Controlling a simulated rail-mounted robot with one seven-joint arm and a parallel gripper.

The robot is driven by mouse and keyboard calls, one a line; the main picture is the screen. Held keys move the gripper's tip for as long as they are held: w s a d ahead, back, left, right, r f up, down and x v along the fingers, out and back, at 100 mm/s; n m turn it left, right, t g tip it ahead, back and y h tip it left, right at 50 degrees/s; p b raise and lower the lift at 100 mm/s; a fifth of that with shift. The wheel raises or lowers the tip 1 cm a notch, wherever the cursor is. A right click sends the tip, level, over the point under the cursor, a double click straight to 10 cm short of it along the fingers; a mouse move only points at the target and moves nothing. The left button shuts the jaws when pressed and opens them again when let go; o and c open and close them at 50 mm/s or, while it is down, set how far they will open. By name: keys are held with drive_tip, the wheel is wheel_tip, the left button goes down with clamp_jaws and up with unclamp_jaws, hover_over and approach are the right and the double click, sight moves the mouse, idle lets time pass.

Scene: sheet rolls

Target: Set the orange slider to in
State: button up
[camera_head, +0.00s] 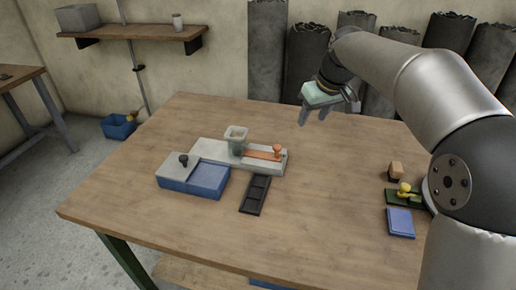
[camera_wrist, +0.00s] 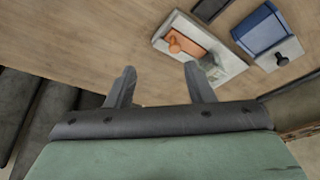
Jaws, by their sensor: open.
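The orange slider (camera_head: 264,153) is a flat orange strip with an upright round knob (camera_head: 278,149) at its right end. It lies in a light grey block (camera_head: 212,151) near the middle of the table, beside a grey-green cup-like part (camera_head: 236,141). In the wrist view the orange slider (camera_wrist: 187,41) shows at upper right, beyond my fingertips. My gripper (camera_head: 317,116) is open and empty, raised over the back of the table, behind and to the right of the slider. Its two fingers (camera_wrist: 158,70) show apart in the wrist view, touching nothing.
A blue box with a grey lid (camera_head: 208,180) stands left of the slider block. A black tray (camera_head: 255,195) lies in front. At right are a small wooden block (camera_head: 396,170), a green piece with a yellow knob (camera_head: 404,190) and a blue pad (camera_head: 400,223). Sheet rolls (camera_head: 306,60) stand behind.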

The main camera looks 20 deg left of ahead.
drive_tip(key=a+n, duration=0.1)
drive_tip(key=a, duration=0.4)
drive_tip(key=b, duration=0.2)
approach(277, 147)
drive_tip(key=shift+y, duration=0.3)
drive_tip(key=x, duration=0.8)
drive_tip(key=shift+w+d+f, duration=0.1)
drive_tip(key=shift+d+f, duration=0.05)
drive_tip(key=shift+d, duration=0.05)
